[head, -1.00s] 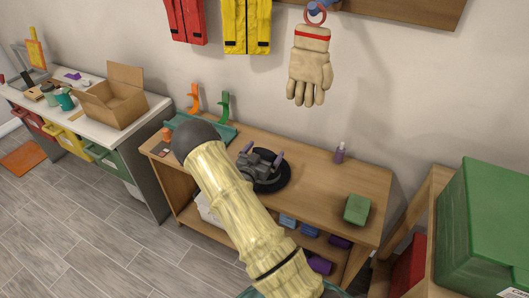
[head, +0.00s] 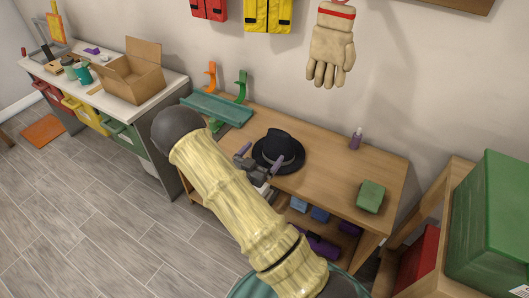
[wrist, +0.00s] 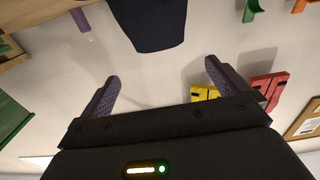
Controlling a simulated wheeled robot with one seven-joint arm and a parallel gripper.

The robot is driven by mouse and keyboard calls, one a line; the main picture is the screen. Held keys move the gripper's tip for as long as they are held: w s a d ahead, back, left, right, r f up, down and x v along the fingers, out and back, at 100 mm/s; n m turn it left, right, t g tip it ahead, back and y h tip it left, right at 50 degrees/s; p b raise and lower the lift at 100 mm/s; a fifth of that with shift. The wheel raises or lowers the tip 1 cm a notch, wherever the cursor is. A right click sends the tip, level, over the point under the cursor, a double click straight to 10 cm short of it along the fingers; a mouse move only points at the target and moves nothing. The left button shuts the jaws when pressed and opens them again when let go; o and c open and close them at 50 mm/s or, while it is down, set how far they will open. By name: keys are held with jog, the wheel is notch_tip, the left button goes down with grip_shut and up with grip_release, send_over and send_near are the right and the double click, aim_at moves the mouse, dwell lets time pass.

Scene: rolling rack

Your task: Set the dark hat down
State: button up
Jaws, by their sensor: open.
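The dark hat (head: 279,150) sits on the wooden rack's top (head: 325,165), brim down and crown up, with a grey band. In the wrist view the dark hat (wrist: 147,24) shows at the top edge, beyond the fingers and partly cut off. My gripper (head: 261,160) is open and empty, just left of and in front of the hat; its purple fingers also show in the wrist view (wrist: 162,85). One finger is close to the brim in the head view; I cannot tell whether it touches.
A purple bottle (head: 356,139) and green block (head: 370,196) are to the right. Blue and purple items lie on the lower shelf. A green bin (head: 490,220) stands far right.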

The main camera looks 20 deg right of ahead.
dwell(0.4)
jog(key=s+a+r+n+g+y, duration=0.45)
jog(key=a+y, duration=0.35)
jog(key=y, duration=0.4)
jog(key=s+r+n+g+y, duration=0.1)
jog(key=s+r+n+g, duration=0.1)
jog(key=s, duration=0.5)
jog(key=s+r+n+g+y, duration=0.1)
jog(key=s+r+n+g, duration=0.1)
jog(key=s+r+n, duration=0.2)
jog(key=s, duration=0.3)
jog(key=shift+s+d+r, duration=0.2)
jog(key=shift+s+r, duration=0.05)
jog(key=shift+s, duration=0.15)
